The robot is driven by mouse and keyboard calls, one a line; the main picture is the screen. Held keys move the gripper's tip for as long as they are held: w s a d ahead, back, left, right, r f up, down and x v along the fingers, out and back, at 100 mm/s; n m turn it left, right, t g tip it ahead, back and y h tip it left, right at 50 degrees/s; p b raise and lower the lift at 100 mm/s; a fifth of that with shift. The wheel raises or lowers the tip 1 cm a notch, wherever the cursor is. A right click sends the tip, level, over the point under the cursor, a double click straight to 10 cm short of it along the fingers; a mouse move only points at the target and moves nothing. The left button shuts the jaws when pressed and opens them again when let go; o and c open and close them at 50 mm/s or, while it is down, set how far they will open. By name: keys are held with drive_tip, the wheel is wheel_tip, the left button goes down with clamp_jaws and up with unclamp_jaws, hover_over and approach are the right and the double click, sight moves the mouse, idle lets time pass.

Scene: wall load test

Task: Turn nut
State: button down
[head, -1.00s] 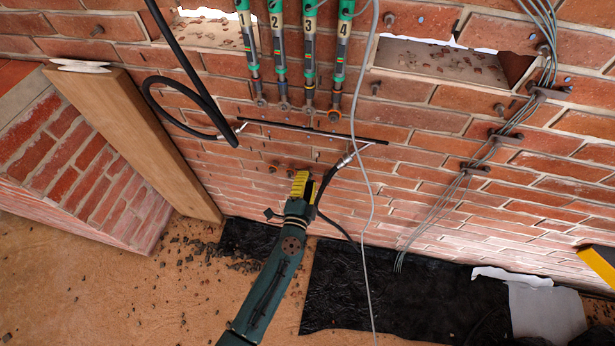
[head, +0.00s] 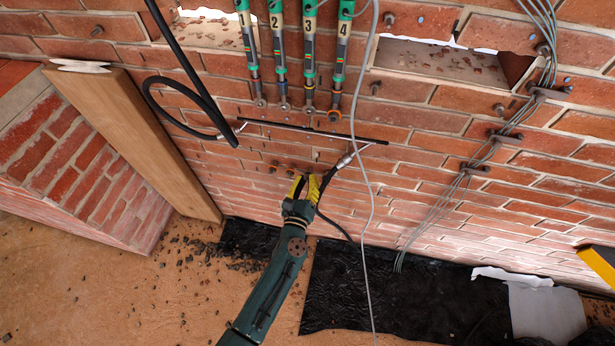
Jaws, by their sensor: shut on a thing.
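My gripper (head: 306,183) has yellow and black fingers and is at the brick wall, low in the middle of the head view. It is shut on what seems to be a nut on a wall bolt. That nut is hidden behind the fingers. Two small dark bolt ends or nuts stick out of the wall just left of the fingers, one (head: 272,168) beside the other (head: 289,168). Their threads and faces are too small to make out.
A dark bar (head: 310,131) with hoses crosses the wall above my gripper. A grey cable (head: 371,200) hangs close on the right. A wooden beam (head: 140,140) leans at left. Black sheeting (head: 400,295) covers floor.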

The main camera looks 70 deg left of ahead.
drive_tip(key=c, duration=1.3)
unclamp_jaws()
drive_tip(key=shift+o, duration=0.2)
drive_tip(key=n, duration=1.8)
drive_tip(key=shift+n, duration=0.4)
drive_tip(key=n, duration=0.5)
drive_tip(key=shift+s, duration=0.1)
drive_tip(key=shift+w+r, duration=0.2)
drive_tip(key=shift+r, duration=0.05)
